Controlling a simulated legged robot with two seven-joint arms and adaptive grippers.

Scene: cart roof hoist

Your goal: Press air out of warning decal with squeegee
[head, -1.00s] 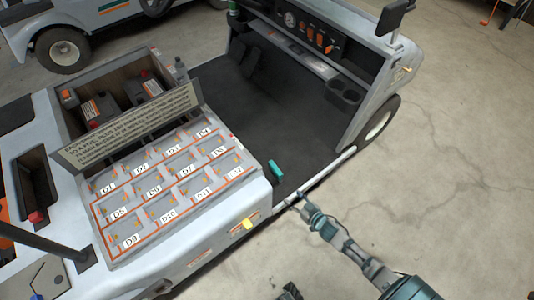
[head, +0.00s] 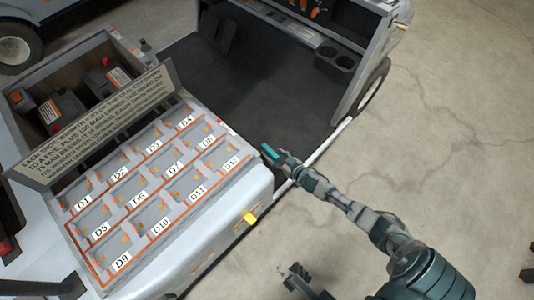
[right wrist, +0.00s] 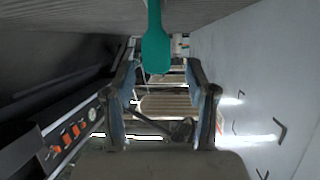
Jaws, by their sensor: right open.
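The squeegee is a teal tool (head: 269,152) at the right edge of the cart's dark floor, beside the seat base. My right gripper (head: 287,163) is right at its near end. In the right wrist view the squeegee (right wrist: 156,48) extends down from the top edge, with its rounded end between the open fingers (right wrist: 162,88). I cannot tell whether any finger touches it. A yellow patch (head: 250,217) is on the cart's side panel below the seat base; I cannot tell whether it is the warning decal.
The seat base holds a tray of labelled compartments (head: 160,232). A grey lettered board (head: 95,125) stands tilted behind it, with batteries (head: 65,112) beyond. The cart's rail (head: 325,155) runs close beside my right forearm. The concrete floor (head: 450,110) at right is clear.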

